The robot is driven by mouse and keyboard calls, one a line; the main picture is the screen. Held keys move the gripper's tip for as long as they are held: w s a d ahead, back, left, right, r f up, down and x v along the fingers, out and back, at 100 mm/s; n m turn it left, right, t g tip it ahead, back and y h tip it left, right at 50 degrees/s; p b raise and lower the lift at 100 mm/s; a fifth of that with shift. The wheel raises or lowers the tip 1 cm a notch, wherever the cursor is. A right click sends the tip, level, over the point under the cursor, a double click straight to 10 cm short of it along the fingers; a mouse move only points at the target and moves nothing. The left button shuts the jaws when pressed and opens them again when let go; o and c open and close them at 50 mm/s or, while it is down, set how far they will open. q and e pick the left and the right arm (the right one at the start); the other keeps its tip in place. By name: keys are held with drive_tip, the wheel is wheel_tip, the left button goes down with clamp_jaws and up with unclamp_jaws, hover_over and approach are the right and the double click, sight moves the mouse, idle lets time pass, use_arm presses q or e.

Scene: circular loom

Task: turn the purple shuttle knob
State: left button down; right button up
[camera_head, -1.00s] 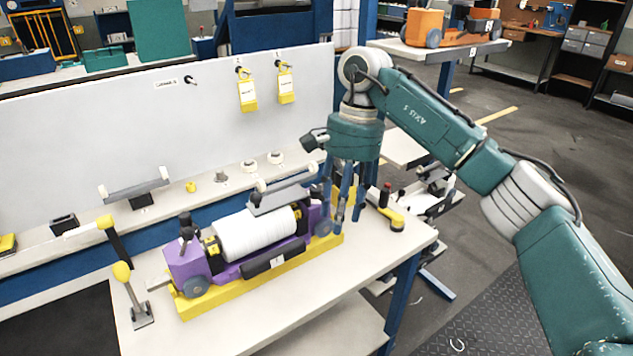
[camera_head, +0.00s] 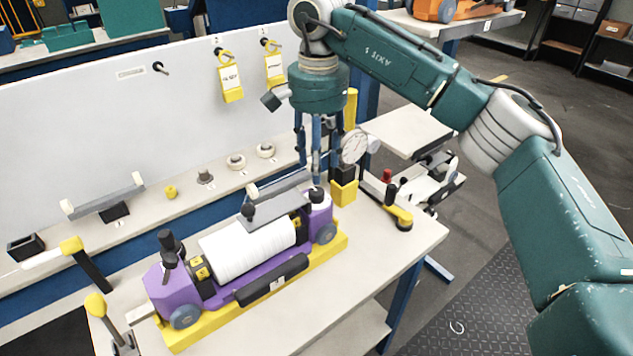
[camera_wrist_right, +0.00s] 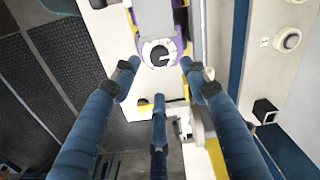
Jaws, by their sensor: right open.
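The purple shuttle (camera_head: 174,290) lies in its yellow cradle (camera_head: 205,328) on the table, with a white roll (camera_head: 247,251) in its middle. A dark knob (camera_head: 317,195) stands on its right end. In the right wrist view the knob (camera_wrist_right: 159,53) shows from above as a black piece on a white dial, between and just beyond the fingertips. My right gripper (camera_head: 316,172) points down over that end, its three blue fingers (camera_wrist_right: 160,74) spread and empty. Fingers and knob look apart, though the exact height gap is hard to tell. My left gripper is out of view.
A dial gauge (camera_head: 355,147) on a yellow block stands close right of the fingers. A yellow-and-black crank (camera_head: 399,212) is near the table's right edge. A yellow-knobbed lever (camera_head: 96,304) stands front left. The table's front right is clear.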

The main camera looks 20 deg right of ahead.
sight(318, 190)
wheel_tip(318, 190, down, 5)
drive_tip(key=shift+d+f+p, duration=0.1)
drive_tip(key=shift+p, duration=0.3)
wheel_tip(318, 190, down, 2)
drive_tip(key=shift+f, duration=0.1)
drive_tip(key=shift+w, duration=0.1)
drive_tip(key=shift+c, duration=1.3)
drive_tip(key=c, duration=0.9)
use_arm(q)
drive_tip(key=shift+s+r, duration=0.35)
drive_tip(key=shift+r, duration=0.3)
